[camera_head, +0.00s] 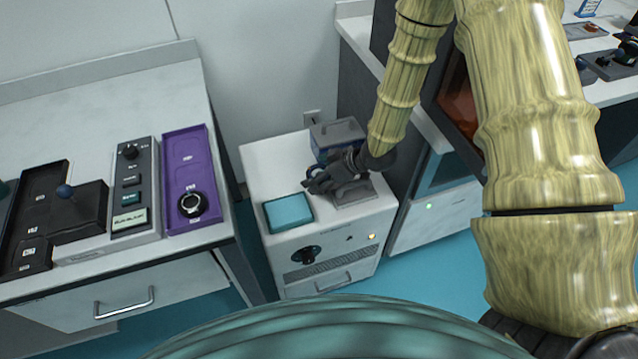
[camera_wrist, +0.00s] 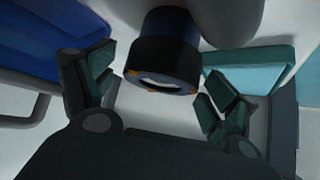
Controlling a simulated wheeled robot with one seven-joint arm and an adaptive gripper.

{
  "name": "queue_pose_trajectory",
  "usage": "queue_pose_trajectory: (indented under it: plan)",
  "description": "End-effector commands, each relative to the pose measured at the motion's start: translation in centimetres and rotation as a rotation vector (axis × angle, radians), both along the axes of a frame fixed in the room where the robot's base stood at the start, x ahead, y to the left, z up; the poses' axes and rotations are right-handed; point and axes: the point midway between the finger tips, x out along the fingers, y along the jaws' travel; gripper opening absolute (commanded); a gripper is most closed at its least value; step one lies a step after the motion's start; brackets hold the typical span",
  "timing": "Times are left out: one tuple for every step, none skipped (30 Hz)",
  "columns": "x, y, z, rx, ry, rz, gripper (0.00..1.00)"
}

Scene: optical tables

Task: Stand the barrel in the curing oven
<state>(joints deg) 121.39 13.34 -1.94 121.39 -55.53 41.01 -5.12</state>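My gripper (camera_head: 325,181) is low over the white cabinet top, in front of a blue box with a grey lid (camera_head: 338,132). I cannot tell for sure whether this box is the curing oven. In the wrist view my gripper (camera_wrist: 163,98) has its fingers spread apart. A dark cylinder with a black collar and orange marks, which looks like the barrel (camera_wrist: 163,62), shows beyond and between them. I see no clear contact with either finger. In the head view my gripper hides that spot. A blue wall (camera_wrist: 50,40) is at the wrist view's left.
The left bench holds a purple tray (camera_head: 182,160) with a round black part (camera_head: 192,204), a control box (camera_head: 128,190) and a black tray (camera_head: 40,190).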

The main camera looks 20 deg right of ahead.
Motion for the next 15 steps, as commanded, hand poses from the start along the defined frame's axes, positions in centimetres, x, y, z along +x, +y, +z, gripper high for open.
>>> queue_pose_trajectory:
  plan:
    - [0.00, -0.01, -0.01, 0.000, 0.000, 0.000, 0.72]
    - [-0.01, -0.01, 0.00, 0.000, 0.000, 0.000, 0.66]
    - [-0.01, -0.01, 0.00, 0.000, 0.000, 0.000, 0.59]
    - [0.00, -0.02, 0.00, 0.000, 0.000, 0.000, 0.53]
    - [-0.01, -0.03, 0.00, 0.000, 0.000, 0.000, 0.48]
    - [-0.01, -0.03, 0.00, 0.000, 0.000, 0.000, 0.41]
    - [-0.02, -0.03, 0.01, 0.000, 0.000, 0.000, 0.36]
    - [-0.02, -0.04, 0.00, 0.000, 0.000, 0.000, 0.36]
    - [0.00, -0.03, 0.04, 0.001, -0.001, 0.000, 0.31]
    - [0.00, -0.03, 0.04, 0.001, -0.001, 0.000, 0.31]
    - [0.00, -0.03, 0.04, 0.001, -0.001, 0.000, 0.31]
    - [0.00, -0.04, 0.03, 0.001, -0.001, 0.000, 0.31]
    - [-0.01, -0.04, 0.04, 0.000, 0.000, 0.000, 0.31]
    - [0.00, -0.04, 0.06, 0.000, -0.001, -0.001, 0.31]
    - [0.00, -0.04, 0.11, 0.000, -0.001, -0.001, 0.31]
